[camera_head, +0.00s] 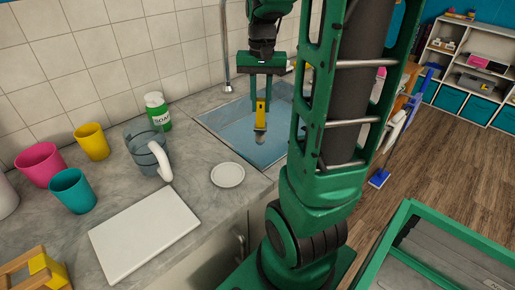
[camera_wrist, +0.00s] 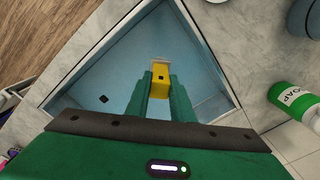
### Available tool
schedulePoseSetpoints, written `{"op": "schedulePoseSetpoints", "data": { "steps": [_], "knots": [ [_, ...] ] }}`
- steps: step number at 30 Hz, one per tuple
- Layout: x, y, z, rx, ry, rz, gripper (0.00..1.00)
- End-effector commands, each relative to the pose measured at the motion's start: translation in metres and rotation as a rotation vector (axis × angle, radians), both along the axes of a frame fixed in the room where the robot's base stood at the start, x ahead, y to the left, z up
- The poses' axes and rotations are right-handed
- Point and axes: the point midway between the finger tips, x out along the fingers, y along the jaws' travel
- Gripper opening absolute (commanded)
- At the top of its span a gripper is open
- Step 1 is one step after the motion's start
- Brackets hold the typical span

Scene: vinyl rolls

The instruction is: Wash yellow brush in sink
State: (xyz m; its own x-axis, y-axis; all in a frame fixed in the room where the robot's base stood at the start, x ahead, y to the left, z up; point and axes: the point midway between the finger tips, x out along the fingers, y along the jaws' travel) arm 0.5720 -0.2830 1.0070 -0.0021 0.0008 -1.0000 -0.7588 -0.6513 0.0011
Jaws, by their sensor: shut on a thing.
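My gripper (camera_head: 261,98) is shut on the yellow brush (camera_head: 261,107) and holds it upright over the sink, with its pale end hanging down. The sink (camera_head: 226,128) is a blue-grey basin set into the counter. In the wrist view, the yellow brush (camera_wrist: 159,77) sits between my green fingers (camera_wrist: 160,82), with the sink's blue wall (camera_wrist: 196,62) around it. I cannot tell whether the brush touches the sink bottom. A tap (camera_head: 226,50) rises at the sink's back left; no water shows.
A green soap bottle (camera_head: 158,112) stands left of the sink, near a grey-blue pitcher (camera_head: 143,146). A small white plate (camera_head: 228,175) lies in front of the sink. Several coloured cups and a white board (camera_head: 143,232) stand or lie farther left on the counter.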

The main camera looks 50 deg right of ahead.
Motion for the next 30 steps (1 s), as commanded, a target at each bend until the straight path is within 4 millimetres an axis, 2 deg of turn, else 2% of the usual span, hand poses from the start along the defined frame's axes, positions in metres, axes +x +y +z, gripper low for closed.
{"op": "schedulePoseSetpoints", "data": {
  "steps": [30],
  "knots": [
    [0.0, 0.0, 0.061, -0.001, -0.002, 0.0, 0.0]
  ]
}}
